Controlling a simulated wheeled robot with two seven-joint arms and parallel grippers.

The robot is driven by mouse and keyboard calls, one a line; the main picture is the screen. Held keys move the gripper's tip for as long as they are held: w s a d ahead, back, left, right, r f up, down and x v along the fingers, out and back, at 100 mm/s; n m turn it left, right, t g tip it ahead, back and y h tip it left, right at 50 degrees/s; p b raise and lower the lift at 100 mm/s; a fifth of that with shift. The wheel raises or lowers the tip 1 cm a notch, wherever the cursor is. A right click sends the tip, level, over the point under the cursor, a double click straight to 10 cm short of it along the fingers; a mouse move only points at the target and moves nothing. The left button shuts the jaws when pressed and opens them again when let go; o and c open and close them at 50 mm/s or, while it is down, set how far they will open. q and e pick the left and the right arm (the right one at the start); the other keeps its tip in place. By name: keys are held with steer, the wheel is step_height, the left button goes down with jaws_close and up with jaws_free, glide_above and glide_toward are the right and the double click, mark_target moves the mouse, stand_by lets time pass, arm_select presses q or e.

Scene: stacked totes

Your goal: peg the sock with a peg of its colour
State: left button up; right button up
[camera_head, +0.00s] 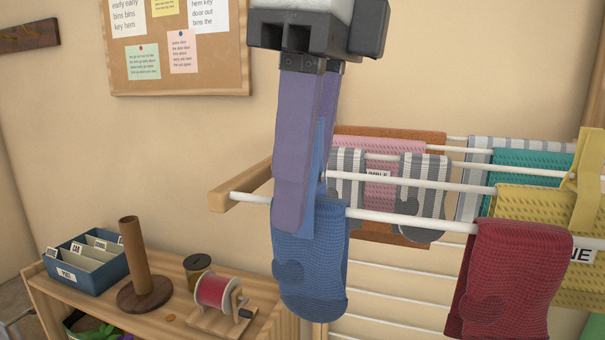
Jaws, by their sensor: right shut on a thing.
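A blue sock (310,262) hangs over the front rod of the drying rack, near its left end. My right gripper (306,208) reaches down from the top with its long purple fingers over the top of this sock. It is shut on a blue peg (318,158), which shows only as a narrow strip beside and behind the near finger. The peg's lower end is at the rod and sock top; whether it grips the sock is hidden. A dark red sock (512,280) hangs further right on the same rod. My left gripper is not in view.
Behind hang grey striped socks (423,180), a pink cloth (379,190), a teal cloth (535,160) and a yellow cloth (540,203). A wooden bench at left holds a blue card box (88,268), a brown post (133,255), a jar (197,268) and a red spool (216,292).

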steer(key=o, duration=1.1)
